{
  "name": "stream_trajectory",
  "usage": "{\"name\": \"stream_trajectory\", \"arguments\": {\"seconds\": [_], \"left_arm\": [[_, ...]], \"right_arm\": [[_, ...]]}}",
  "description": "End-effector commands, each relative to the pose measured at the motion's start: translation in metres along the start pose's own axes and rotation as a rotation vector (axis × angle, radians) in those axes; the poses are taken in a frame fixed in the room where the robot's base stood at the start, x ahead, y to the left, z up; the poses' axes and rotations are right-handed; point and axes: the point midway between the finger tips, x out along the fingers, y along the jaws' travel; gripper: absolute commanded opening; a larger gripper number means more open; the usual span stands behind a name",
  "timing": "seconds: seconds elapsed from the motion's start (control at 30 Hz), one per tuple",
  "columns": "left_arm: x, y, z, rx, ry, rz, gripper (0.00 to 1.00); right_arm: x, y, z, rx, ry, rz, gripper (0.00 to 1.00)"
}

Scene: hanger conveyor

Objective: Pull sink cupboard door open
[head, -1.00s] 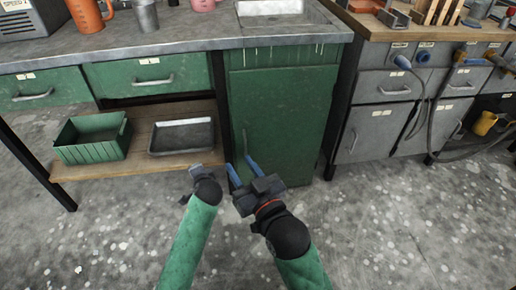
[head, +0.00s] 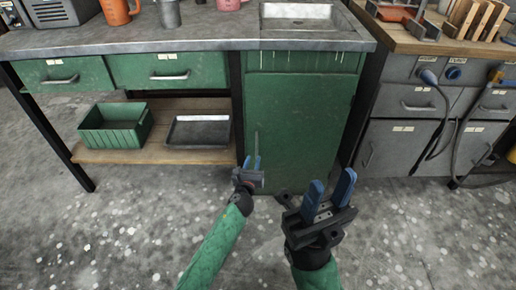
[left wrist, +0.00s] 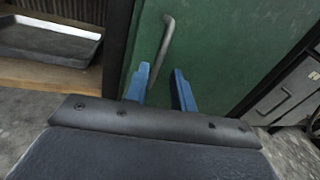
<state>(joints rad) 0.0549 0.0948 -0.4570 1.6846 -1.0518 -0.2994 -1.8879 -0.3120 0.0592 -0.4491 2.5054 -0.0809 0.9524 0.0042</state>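The green sink cupboard door (head: 300,125) is shut under the sink, with a thin vertical bar handle (head: 257,142) near its left edge. In the left wrist view the grey handle (left wrist: 163,45) runs down toward the gap between the fingers, close to the left finger. My left gripper (head: 252,163) is at the handle's lower end, its blue fingers apart in the left wrist view (left wrist: 162,85). I cannot tell whether it touches the handle. My right gripper (head: 328,190) is open and empty, in front of the door's lower right part.
The sink (head: 298,12) is set in the grey worktop (head: 200,40). Left are green drawers and a shelf (head: 150,155) with a green crate (head: 117,122) and a metal tray (head: 198,131). Grey cabinets (head: 390,148) with hoses stand right. The floor in front is clear.

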Motion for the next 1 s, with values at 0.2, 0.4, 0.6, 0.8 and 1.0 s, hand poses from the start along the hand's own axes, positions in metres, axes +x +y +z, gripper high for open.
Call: {"name": "stream_trajectory", "arguments": {"seconds": [0.2, 0.4, 0.6, 0.8, 1.0], "left_arm": [[0.001, -0.001, 0.000, 0.104, -0.002, -0.005, 0.25], [0.020, -0.001, 0.000, 0.109, -0.003, -0.003, 0.25], [0.049, 0.000, 0.000, 0.108, -0.003, -0.002, 0.25], [0.071, -0.001, 0.000, 0.106, -0.003, -0.004, 0.25], [0.078, -0.001, 0.000, 0.107, -0.001, -0.004, 0.25]], "right_arm": [[0.000, 0.000, -0.002, 0.001, 0.012, 0.000, 0.36], [-0.003, -0.001, -0.002, 0.008, 0.014, 0.003, 0.36], [-0.006, -0.002, -0.001, 0.022, 0.018, 0.008, 0.36], [-0.008, -0.003, 0.000, 0.033, 0.021, 0.012, 0.36], [-0.008, -0.003, 0.001, 0.037, 0.022, 0.014, 0.36]]}}
